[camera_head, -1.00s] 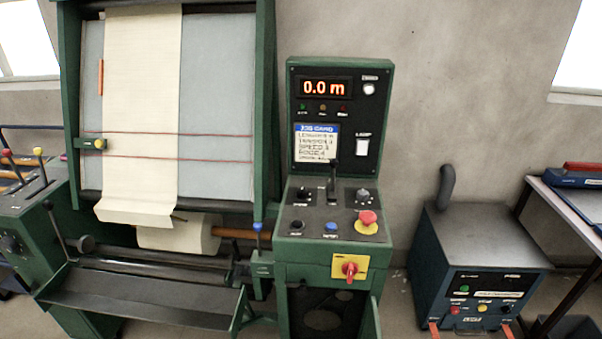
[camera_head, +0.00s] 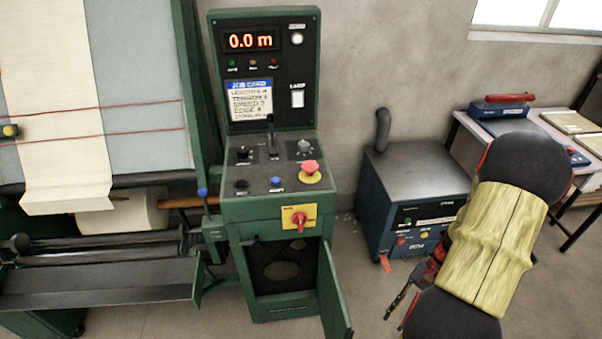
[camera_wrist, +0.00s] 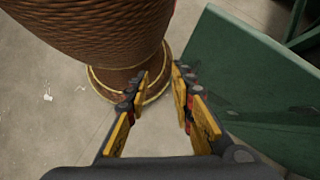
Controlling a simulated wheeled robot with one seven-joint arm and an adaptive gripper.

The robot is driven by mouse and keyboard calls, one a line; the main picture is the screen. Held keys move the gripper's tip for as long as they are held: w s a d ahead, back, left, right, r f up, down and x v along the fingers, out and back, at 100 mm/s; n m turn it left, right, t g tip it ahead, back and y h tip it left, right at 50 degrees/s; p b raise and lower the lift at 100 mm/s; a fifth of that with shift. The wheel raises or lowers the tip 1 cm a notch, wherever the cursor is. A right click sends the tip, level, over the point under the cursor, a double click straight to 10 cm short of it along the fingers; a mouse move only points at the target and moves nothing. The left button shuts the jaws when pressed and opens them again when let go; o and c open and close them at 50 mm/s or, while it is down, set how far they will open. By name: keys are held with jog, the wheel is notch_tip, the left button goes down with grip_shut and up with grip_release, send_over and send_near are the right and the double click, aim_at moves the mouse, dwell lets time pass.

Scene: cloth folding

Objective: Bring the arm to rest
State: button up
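My arm shows at the right of the head view, with a yellow sleeve between dark joints. My gripper (camera_wrist: 160,82) is at the middle of the wrist view, with yellow-padded fingers. The fingers are apart with an empty gap between them, over the floor. In the head view, part of the gripper end shows low beside the arm, largely hidden by it. It is right of the open green cabinet door (camera_head: 335,290). No cloth is in the gripper.
A green control console (camera_head: 270,215) reading 0.0 m stands at the centre, beside a cloth machine with a cream cloth (camera_head: 55,100). A blue box (camera_head: 415,175) and a table (camera_head: 545,125) stand right. The wrist view shows a brown ribbed object (camera_wrist: 100,35) and a green panel (camera_wrist: 235,70) close by.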

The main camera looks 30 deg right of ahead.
jog(key=w+a+r+n+h, duration=0.4)
jog(key=r, duration=0.5)
jog(key=w+a+r+n+h, duration=0.3)
jog(key=w+a+r+n, duration=0.15)
jog(key=r, duration=0.45)
jog(key=w+a+r+n+t+p, duration=0.1)
jog(key=a+r+n+t, duration=0.5)
jog(key=a+r, duration=0.9)
jog(key=shift+w+a+r+n+h, duration=0.15)
jog(key=shift+w+a+n+h, duration=0.25)
jog(key=shift+a, duration=0.6)
